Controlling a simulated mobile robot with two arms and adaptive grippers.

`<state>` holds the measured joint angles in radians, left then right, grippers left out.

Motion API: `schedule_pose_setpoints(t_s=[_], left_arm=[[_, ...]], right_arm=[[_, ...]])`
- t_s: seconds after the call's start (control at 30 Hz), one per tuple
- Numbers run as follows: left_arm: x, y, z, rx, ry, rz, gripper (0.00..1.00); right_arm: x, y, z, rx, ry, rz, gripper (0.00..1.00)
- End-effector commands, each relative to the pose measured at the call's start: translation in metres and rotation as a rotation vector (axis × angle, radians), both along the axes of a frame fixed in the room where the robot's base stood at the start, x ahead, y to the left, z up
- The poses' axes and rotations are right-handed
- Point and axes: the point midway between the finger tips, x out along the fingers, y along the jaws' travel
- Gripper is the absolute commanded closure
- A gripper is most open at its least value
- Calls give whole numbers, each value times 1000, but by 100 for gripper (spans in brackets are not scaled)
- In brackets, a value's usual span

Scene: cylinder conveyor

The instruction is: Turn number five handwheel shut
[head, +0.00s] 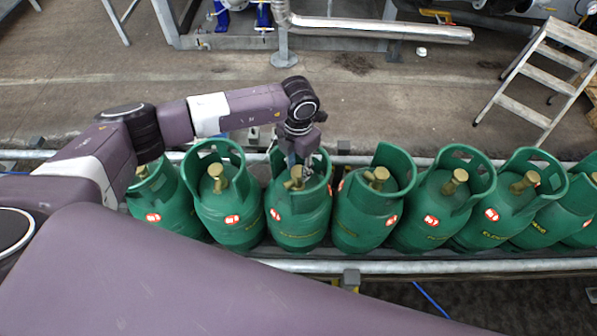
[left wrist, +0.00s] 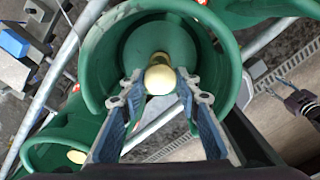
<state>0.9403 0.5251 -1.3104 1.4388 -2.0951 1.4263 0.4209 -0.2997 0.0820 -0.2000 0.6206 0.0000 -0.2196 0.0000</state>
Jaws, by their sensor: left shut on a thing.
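A row of green gas cylinders with brass valves stands on the conveyor. My left gripper (head: 303,168) reaches down into the collar of the third cylinder from the left (head: 298,222). Its red and white label is too small to read surely. The brass handwheel (head: 293,182) of this cylinder is partly hidden by the gripper. In the left wrist view the round brass handwheel (left wrist: 160,78) sits between the two fingertips, and the left gripper (left wrist: 161,84) is shut on it. The green collar (left wrist: 92,75) surrounds the fingers.
Neighbouring cylinders stand close on both sides, one with its collar (head: 395,160) to the right. Conveyor rails (head: 440,266) run along the row. A grey step ladder (head: 540,82) stands at the back right. The concrete floor behind the conveyor is mostly clear.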

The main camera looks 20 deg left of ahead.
Motion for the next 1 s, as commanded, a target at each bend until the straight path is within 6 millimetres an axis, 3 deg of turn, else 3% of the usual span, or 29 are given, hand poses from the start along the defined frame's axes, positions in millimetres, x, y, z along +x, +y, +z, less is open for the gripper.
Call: schedule_pose_setpoints(t_s=[0.1,0.5,1.0], left_arm=[[1,1,-5,1,-3,-112,94],[1,1,-4,1,-2,-443,94],[1,1,0,0,0,-619,94]], right_arm=[[0,0,-20,0,0,0,60],[0,3,-61,4,1,-2,60],[-1,3,-80,4,1,-2,60]])
